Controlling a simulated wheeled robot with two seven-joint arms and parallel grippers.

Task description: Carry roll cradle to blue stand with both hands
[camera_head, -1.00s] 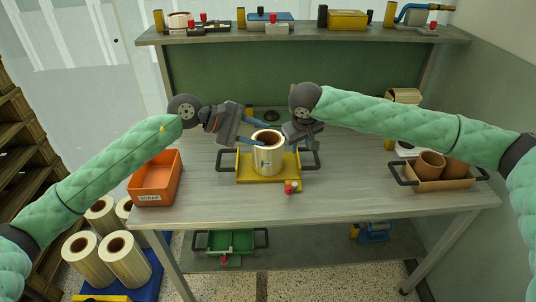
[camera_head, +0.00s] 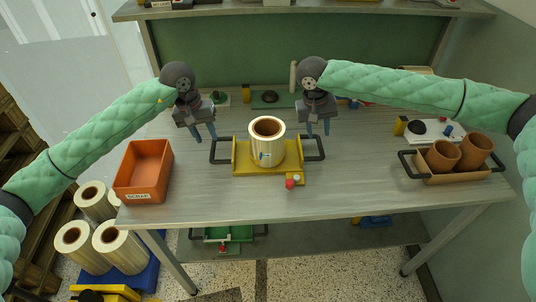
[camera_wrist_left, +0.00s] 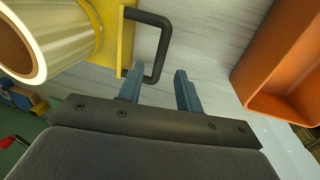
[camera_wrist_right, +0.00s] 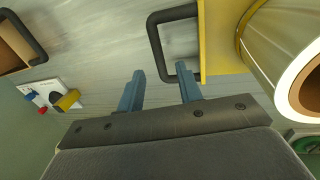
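The yellow roll cradle (camera_head: 240,165) sits on the grey workbench with a cream roll (camera_head: 267,150) upright on it. It has a black left handle (camera_head: 220,151) and a black right handle (camera_head: 316,148). My left gripper (camera_head: 205,137) is open and empty, pointing down just behind the left handle; the left wrist view shows this handle (camera_wrist_left: 163,50) near its fingers. My right gripper (camera_head: 318,133) is likewise open and empty by the right handle, which also shows in the right wrist view (camera_wrist_right: 154,42). A blue base (camera_head: 150,275) lies on the floor under several rolls; whether it is the stand is unclear.
An orange scrap bin (camera_head: 143,172) stands at the bench's left. A tan tray (camera_head: 440,177) holding brown cores is at its right. A green cradle (camera_head: 238,232) and a blue object (camera_head: 375,221) are on the lower shelf. The bench front is clear.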

